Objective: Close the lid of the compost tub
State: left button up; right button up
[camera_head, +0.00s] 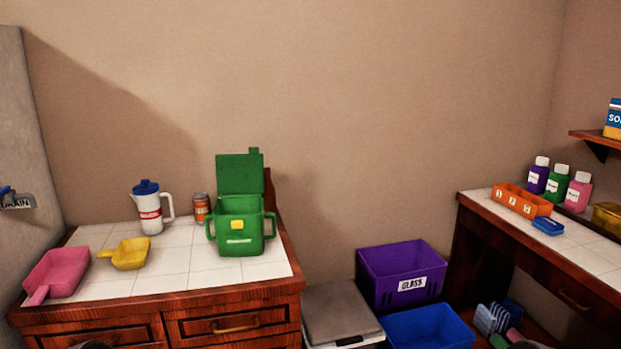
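The compost tub (240,240) is green with side handles and a yellow patch on its front. It stands upright on the tiled top of the left wooden counter. Its green lid (239,174) stands up open at the back of the tub. The writing on the tub's front label is too small to read. Neither of my grippers shows clearly in the head view.
A white pitcher (149,212) with a blue lid and a can (200,208) stand left of the tub. A yellow scoop (130,254) and pink scoop (58,272) lie further left. Purple (385,268) and blue (430,328) bins stand right of the counter.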

aim_at(237, 173)
jog(key=i+u, duration=0.1)
jog(key=u, duration=0.6)
jog(key=i+l+u, duration=0.35)
jog(key=l, duration=0.25)
jog(key=i+l+u, duration=0.15)
jog(key=l, duration=0.15)
jog(key=i+l+u, duration=0.2)
jog(key=l, duration=0.15)
jog(key=l+u, duration=0.15)
jog(key=l, duration=0.2)
jog(key=i+l, duration=0.1)
jog(key=l, duration=0.25)
jog(key=i+l, duration=0.1)
jog(key=l, duration=0.3)
jog(key=i+l, duration=0.1)
jog(key=l, duration=0.25)
jog(key=u, duration=0.05)
